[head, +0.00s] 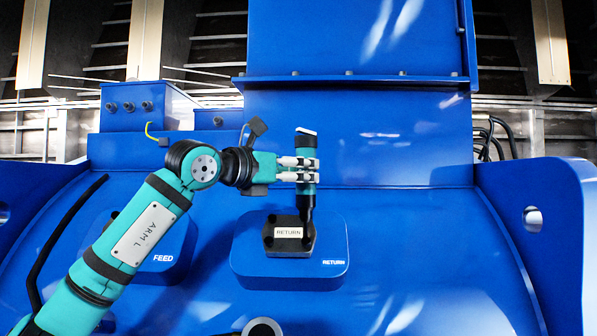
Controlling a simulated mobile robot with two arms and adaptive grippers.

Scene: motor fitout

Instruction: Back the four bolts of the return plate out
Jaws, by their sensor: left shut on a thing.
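The return plate (289,246) is a dark square plate with a white RETURN label, on a raised blue pad (290,268) in the middle of the head view. My left gripper (308,170) is shut on a teal and black power tool (306,185), held upright above the plate. The tool's lower end reaches down to the plate's back right corner; whether it touches a bolt there I cannot tell. A dark bolt (270,241) shows at the plate's left side. My right gripper is out of view.
A second blue pad marked FEED (163,258) lies to the left, partly behind my left arm. A round pipe opening (262,328) is at the bottom edge. A tall blue housing (358,120) rises behind the tool. The blue surface right of the return pad is clear.

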